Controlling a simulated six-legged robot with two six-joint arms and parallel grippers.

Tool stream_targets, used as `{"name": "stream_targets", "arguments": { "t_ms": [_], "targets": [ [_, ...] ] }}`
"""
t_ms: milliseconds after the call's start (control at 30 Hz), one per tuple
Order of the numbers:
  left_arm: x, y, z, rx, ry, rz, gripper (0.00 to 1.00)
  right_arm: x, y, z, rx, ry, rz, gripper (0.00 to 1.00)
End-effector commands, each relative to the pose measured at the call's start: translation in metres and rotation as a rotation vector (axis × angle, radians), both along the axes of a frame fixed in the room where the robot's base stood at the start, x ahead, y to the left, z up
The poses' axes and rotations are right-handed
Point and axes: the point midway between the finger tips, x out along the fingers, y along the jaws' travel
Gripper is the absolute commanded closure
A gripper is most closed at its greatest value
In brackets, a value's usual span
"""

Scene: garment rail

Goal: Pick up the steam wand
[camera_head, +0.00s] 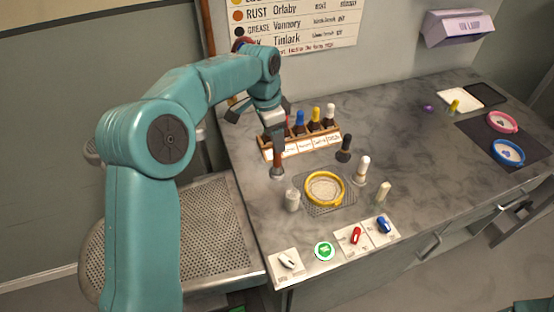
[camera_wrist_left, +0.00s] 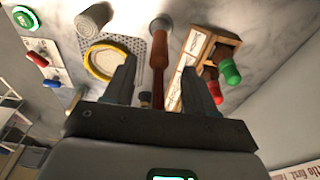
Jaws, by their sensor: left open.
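The steam wand appears to be the upright tool (camera_head: 277,162) with a reddish-brown handle and a grey foot on the grey counter, just below my left gripper. In the left wrist view its brown handle (camera_wrist_left: 159,68) runs down between the two dark fingers. My left gripper (camera_head: 262,110) is open above and around the handle's upper end; it also shows in the left wrist view (camera_wrist_left: 160,85). I cannot tell whether the fingers touch the handle. My right gripper is not in view.
A wooden rack (camera_head: 332,142) of colour-capped bottles stands close behind the tool. A grey cup (camera_head: 292,199), a yellow hoop (camera_head: 324,188) on mesh and several loose bottles stand nearby. Switches and a green button (camera_head: 324,250) line the front edge. The counter's right middle is clear.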

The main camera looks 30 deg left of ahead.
Motion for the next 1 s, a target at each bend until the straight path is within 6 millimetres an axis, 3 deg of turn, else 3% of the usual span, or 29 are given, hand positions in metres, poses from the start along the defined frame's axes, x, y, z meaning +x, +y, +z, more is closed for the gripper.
{"name": "stream_targets", "arguments": {
  "t_ms": [100, 333, 533, 867, 1000],
  "targets": [
    [0.002, -0.002, -0.018, 0.000, 0.003, -0.001, 0.44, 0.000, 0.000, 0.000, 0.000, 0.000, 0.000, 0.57],
    [0.005, -0.003, -0.037, 0.000, 0.003, 0.000, 0.44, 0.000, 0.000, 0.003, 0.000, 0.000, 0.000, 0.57],
    [0.009, -0.005, -0.069, 0.000, 0.003, -0.001, 0.44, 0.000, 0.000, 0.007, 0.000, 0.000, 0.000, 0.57],
    [0.011, -0.005, -0.078, 0.000, -0.002, -0.001, 0.44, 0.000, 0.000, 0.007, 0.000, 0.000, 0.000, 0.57],
    [0.011, -0.005, -0.078, 0.000, -0.002, -0.001, 0.90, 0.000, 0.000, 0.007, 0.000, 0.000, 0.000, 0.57]
  ]
}}
